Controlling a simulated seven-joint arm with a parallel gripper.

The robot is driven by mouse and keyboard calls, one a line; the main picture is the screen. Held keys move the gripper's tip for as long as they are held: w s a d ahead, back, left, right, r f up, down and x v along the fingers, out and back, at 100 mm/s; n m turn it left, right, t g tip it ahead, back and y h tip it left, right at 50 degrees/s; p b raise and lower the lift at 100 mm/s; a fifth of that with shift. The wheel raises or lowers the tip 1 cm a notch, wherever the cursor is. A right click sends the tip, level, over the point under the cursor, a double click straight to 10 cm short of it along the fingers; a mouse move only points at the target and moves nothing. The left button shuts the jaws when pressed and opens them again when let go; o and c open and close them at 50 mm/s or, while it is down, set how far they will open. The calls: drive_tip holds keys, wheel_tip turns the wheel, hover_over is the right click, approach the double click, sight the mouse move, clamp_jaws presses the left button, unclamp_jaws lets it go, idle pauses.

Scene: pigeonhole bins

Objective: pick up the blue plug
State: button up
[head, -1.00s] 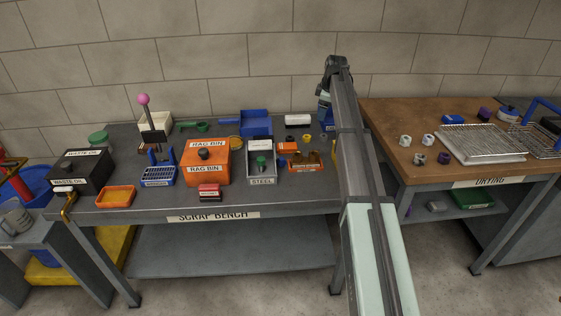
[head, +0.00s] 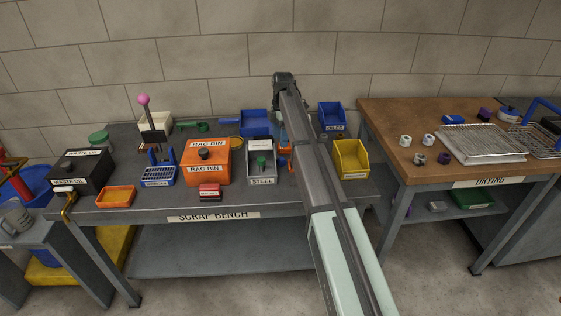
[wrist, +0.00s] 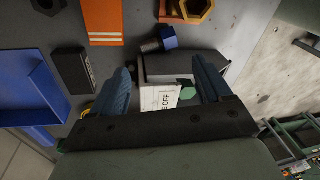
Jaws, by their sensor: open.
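A small blue plug (wrist: 168,37) with a dark shank lies on the grey bench in the wrist view, beside the grey lidded bin. It sits just beyond my fingertips, nearer the right finger, and nothing grips it. My gripper (wrist: 161,66) is open and empty, with its two blue fingers apart over the bin and bench.
The steel bin (head: 261,164) stands left of my arm, with the orange rag bin (head: 205,163) beyond it. A yellow bin (head: 351,158) and a blue bin (head: 331,115) stand to the right. The wrist view shows a blue tray (wrist: 30,92), a black block (wrist: 72,68) and brass nuts (wrist: 195,9).

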sight(280, 157)
drive_tip(key=shift+s+a+f, duration=0.1)
drive_tip(key=shift+s+f, duration=0.1)
drive_tip(key=shift+f, duration=1.15)
drive_tip(key=shift+s+f, duration=0.15)
drive_tip(key=shift+f, duration=1.2)
drive_tip(key=shift+s+a+f, duration=0.1)
drive_tip(key=shift+s+f, duration=0.1)
drive_tip(key=shift+f, duration=1.15)
drive_tip(key=c, duration=0.9)
drive_tip(key=shift+d+r, duration=0.1)
drive_tip(key=shift+c, duration=0.2)
drive_tip(key=shift+d+r, duration=0.2)
drive_tip(key=shift+r, duration=0.35)
wheel_tip(280, 157, up, 10)
drive_tip(key=d, duration=1.9)
drive_tip(key=shift+d+r, duration=0.15)
drive_tip(key=shift+d, duration=0.15)
